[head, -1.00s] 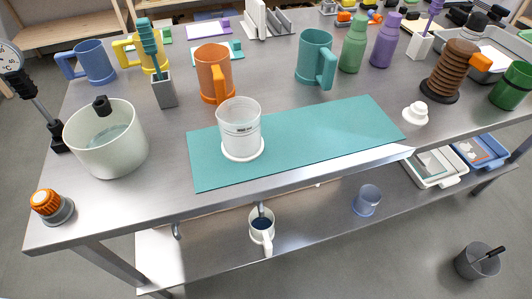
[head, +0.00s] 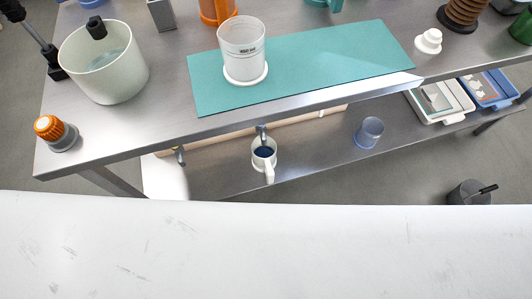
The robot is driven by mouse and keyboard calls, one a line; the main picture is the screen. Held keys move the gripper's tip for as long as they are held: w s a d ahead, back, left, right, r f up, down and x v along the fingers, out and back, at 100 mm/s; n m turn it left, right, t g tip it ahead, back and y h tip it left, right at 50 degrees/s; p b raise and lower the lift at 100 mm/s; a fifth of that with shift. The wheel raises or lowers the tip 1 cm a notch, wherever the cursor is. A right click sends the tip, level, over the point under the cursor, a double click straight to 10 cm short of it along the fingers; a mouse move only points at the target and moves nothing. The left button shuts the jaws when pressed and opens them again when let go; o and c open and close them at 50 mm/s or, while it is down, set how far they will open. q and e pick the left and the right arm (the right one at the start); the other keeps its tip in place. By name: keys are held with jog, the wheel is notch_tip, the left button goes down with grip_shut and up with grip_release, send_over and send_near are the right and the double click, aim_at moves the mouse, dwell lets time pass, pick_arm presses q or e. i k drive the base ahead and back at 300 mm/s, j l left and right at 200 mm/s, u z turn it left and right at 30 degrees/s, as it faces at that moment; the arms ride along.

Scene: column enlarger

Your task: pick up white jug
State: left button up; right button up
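The white jug (head: 262,147) shows below the bench's front edge, over the lower shelf. It looks upright, with its mouth up, dark blue inside and its white handle (head: 269,173) turned toward me. A metal hook (head: 262,130) shows just behind its rim; I cannot tell whether they touch. Its base is hard to make out. Neither of my grippers is in view.
On the bench above are a teal mat (head: 340,60) with a translucent beaker (head: 241,38), a pale pot (head: 110,75) and an orange-capped bottle (head: 55,133). A blue cup (head: 369,132) and trays (head: 440,103) are on the lower shelf (head: 320,150). Shelf between jug and cup is clear.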

aim_at(264, 158)
jog(key=z, duration=1.05)
jog(key=u, duration=1.1)
jog(key=k+j+z, duration=0.15)
jog(key=j+z, duration=0.25)
jog(key=k+j+z, duration=0.15)
jog(key=z, duration=0.25)
jog(key=k+j+z, duration=0.2)
jog(key=z, duration=0.2)
jog(key=k, duration=0.1)
